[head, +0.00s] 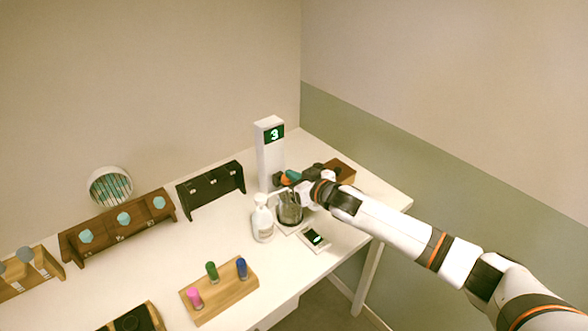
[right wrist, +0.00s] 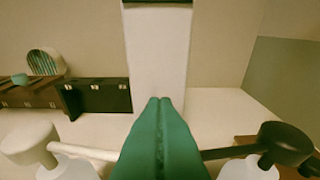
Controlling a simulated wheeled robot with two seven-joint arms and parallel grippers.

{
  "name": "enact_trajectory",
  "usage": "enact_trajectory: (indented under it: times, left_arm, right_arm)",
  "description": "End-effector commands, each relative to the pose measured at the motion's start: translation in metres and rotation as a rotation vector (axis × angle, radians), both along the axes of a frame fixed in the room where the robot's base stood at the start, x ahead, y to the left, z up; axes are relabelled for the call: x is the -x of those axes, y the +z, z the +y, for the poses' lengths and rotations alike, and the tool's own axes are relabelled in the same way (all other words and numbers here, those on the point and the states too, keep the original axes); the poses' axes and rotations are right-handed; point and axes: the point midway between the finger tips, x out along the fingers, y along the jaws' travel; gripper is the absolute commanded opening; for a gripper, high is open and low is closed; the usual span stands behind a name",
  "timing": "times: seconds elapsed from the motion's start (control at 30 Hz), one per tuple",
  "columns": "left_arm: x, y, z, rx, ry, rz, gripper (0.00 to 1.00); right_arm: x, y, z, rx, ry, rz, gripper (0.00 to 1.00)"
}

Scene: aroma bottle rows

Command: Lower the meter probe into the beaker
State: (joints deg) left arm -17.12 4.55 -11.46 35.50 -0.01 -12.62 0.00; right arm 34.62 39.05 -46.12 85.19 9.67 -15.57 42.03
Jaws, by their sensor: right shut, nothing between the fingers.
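The meter is a white upright column (head: 270,155) with a green display reading 3. The glass beaker (head: 290,210) stands in front of its foot, with grey contents. My right gripper (head: 291,176) is beside the column, above the beaker. In the right wrist view its green fingers (right wrist: 160,110) are shut together with nothing between them, pointing at the column (right wrist: 160,60). I cannot make out the probe. My left gripper is not in view.
A white pump bottle (head: 263,219) stands left of the beaker, and a small device with a lit display (head: 315,238) is in front. A wooden block with coloured bottles (head: 222,292) is nearer. A black rack (head: 211,188) and brown box (head: 341,172) flank the column.

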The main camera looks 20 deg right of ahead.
Motion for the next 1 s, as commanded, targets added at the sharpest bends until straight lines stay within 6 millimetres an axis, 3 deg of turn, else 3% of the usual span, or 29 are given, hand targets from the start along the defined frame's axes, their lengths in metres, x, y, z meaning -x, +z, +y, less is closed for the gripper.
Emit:
enact_trajectory:
  times: [0.27, 0.6, 0.67, 1.0]
  left_arm:
    - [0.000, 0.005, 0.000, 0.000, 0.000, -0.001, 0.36]
    - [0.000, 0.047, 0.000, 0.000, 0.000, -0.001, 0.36]
    - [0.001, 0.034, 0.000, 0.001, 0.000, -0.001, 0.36]
    - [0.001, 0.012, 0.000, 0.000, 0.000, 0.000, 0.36]
  right_arm:
    - [0.002, -0.001, 0.000, 0.003, -0.001, 0.014, 0.00]
    - [0.000, 0.046, -0.001, 0.001, -0.003, 0.004, 0.00]
    - [0.012, 0.038, -0.006, 0.002, -0.003, 0.004, 0.00]
    - [0.068, 0.054, -0.025, 0.003, -0.001, 0.001, 0.00]
